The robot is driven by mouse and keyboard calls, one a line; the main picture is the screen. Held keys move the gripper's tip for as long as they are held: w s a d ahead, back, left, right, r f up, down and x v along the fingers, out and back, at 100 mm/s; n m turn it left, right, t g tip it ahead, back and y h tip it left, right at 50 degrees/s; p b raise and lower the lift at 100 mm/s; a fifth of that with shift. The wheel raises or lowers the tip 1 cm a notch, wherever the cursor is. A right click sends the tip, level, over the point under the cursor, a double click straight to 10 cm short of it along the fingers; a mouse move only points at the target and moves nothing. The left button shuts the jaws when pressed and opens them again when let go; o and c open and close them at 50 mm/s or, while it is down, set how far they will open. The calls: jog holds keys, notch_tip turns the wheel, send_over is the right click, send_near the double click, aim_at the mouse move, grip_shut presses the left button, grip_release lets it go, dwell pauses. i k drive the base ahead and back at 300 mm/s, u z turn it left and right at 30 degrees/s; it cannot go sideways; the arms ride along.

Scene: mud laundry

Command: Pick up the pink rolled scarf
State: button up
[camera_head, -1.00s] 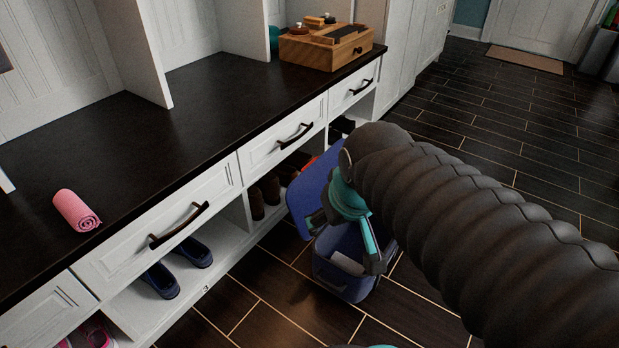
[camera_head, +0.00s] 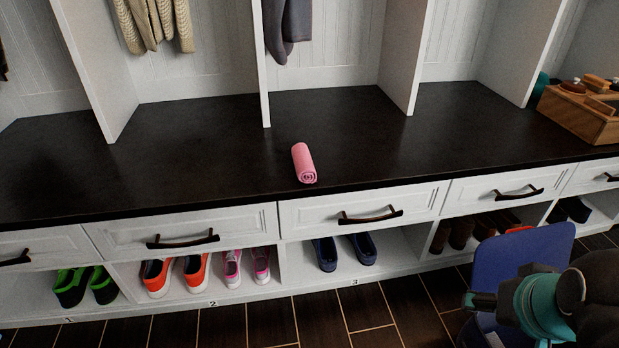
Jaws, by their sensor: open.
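The pink rolled scarf (camera_head: 303,162) lies on the dark bench top (camera_head: 200,150), near its front edge and about the middle of the view. Its spiral end faces me. My gripper (camera_head: 478,318), teal and black, is at the lower right, in front of the bench and well apart from the scarf. It is open, and nothing shows held in it. Part of it is dark and hard to make out.
White dividers (camera_head: 395,60) stand at the back of the bench. A wooden box (camera_head: 580,118) sits at its right end. Drawers with handles and several shoes (camera_head: 345,250) are below. The bench around the scarf is clear.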

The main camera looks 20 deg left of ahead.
aim_at(303, 162)
jog(key=u, duration=1.1)
jog(key=k, duration=0.5)
jog(key=u, duration=1.55)
jog(key=i, duration=1.2)
jog(key=z, duration=2.8)
